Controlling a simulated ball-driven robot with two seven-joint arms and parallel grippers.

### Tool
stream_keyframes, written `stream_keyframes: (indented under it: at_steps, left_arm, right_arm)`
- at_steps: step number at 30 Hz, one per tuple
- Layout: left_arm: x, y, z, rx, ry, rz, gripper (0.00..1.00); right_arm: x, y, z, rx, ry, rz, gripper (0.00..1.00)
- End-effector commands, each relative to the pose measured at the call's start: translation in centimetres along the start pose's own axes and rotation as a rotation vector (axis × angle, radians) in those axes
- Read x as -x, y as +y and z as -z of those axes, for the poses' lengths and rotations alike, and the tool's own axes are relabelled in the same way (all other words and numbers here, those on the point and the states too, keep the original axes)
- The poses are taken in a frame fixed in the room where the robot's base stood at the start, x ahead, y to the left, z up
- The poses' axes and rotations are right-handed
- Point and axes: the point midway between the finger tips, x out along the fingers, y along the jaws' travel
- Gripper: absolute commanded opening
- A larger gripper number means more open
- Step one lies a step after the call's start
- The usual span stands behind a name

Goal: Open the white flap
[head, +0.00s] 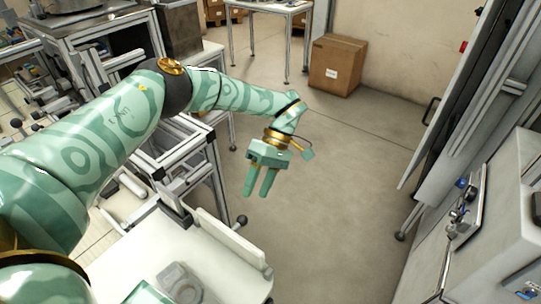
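My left gripper (257,194) hangs over open floor near the middle of the head view, fingers pointing down. Its two green fingers are apart with a narrow empty gap between them. A white upright panel (222,240) with a black ball knob (240,222) stands along the edge of a white surface at the lower middle; it looks like the white flap, but I cannot be sure. The gripper appears above and beyond the knob, apart from it. I cannot tell how far the panel is open. My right gripper is not in view.
A metal frame (205,160) stands left of my gripper, partly behind my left arm. A cardboard box (337,65) sits on the floor at the back. Tall grey cabinets and a white machine (500,220) line the right side. The floor (330,190) between is clear.

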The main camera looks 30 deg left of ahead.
Motion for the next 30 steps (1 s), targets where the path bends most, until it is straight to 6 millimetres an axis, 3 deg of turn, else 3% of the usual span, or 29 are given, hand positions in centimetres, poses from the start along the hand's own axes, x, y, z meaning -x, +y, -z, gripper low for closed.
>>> stream_keyframes:
  at_steps: [6,12,18,30]
  left_arm:
    - [5.8,0.3,-0.1,0.005,0.002,-0.005,0.46]
    - [8.7,0.1,-0.2,0.003,0.000,-0.003,0.46]
    - [9.6,-0.1,-0.3,0.001,-0.004,-0.005,0.46]
    - [9.6,-0.1,-0.3,0.000,-0.004,-0.005,0.46]
  right_arm:
    - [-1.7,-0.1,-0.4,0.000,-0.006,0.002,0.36]
    - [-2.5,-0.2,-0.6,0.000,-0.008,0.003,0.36]
    - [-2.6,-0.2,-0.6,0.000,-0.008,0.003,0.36]
    - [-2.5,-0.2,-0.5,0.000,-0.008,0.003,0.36]
